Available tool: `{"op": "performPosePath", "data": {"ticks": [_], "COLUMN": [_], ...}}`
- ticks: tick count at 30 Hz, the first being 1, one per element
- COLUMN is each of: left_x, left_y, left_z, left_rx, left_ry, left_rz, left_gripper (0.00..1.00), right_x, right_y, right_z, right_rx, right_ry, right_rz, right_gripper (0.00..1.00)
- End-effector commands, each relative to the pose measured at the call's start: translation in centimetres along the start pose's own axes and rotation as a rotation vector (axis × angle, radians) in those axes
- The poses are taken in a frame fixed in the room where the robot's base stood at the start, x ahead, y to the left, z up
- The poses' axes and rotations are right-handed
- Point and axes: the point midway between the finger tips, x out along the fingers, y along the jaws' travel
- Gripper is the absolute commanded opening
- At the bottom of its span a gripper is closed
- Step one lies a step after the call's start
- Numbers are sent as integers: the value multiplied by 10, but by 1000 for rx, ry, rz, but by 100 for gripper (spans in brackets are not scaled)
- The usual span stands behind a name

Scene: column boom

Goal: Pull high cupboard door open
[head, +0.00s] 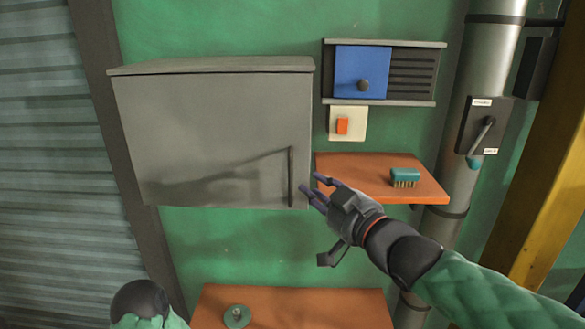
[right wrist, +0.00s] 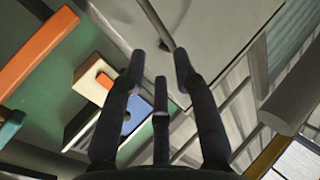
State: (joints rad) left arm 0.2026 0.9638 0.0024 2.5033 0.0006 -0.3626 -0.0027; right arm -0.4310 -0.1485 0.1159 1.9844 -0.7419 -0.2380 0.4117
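The high cupboard (head: 210,120) is a grey box on the green wall. Its front door looks shut. A dark vertical handle (head: 291,177) is near the door's right edge; it also shows as a thin bar in the right wrist view (right wrist: 158,22). My right gripper (head: 313,189) is just right of the handle's lower part, fingers pointing at it. In the right wrist view its fingers (right wrist: 160,70) are spread and empty, with the handle beyond the tips, apparently not touched. My left gripper is not visible; only part of my left arm shows at the bottom left.
Right of the cupboard are a blue panel with a knob (head: 363,85), an orange switch (head: 342,126) and an orange shelf (head: 345,177) holding a teal brush (head: 404,177). A metal pipe (head: 447,175) stands farther right. A lower orange surface (head: 310,307) carries a green round object (head: 237,316).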

Motion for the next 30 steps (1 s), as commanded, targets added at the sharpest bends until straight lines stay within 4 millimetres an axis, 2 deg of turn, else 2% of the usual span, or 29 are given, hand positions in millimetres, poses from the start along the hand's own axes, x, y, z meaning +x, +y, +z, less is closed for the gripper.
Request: {"op": "performPosePath", "data": {"ticks": [9, 15, 21, 30], "left_x": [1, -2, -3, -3], "left_y": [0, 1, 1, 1], "left_z": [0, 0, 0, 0], "left_rx": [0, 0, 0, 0], "left_ry": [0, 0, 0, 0], "left_rz": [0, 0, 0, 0], "left_gripper": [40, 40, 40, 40], "right_x": [56, 81, 93, 94], "right_y": [0, 0, 0, 0], "right_z": [1, 0, 1, 1], "right_rx": [0, 1, 0, 0], "right_ry": [-1, -1, -1, 0], "right_rz": [-1, 0, 0, 1], "right_gripper": [30, 30, 30, 30]}}
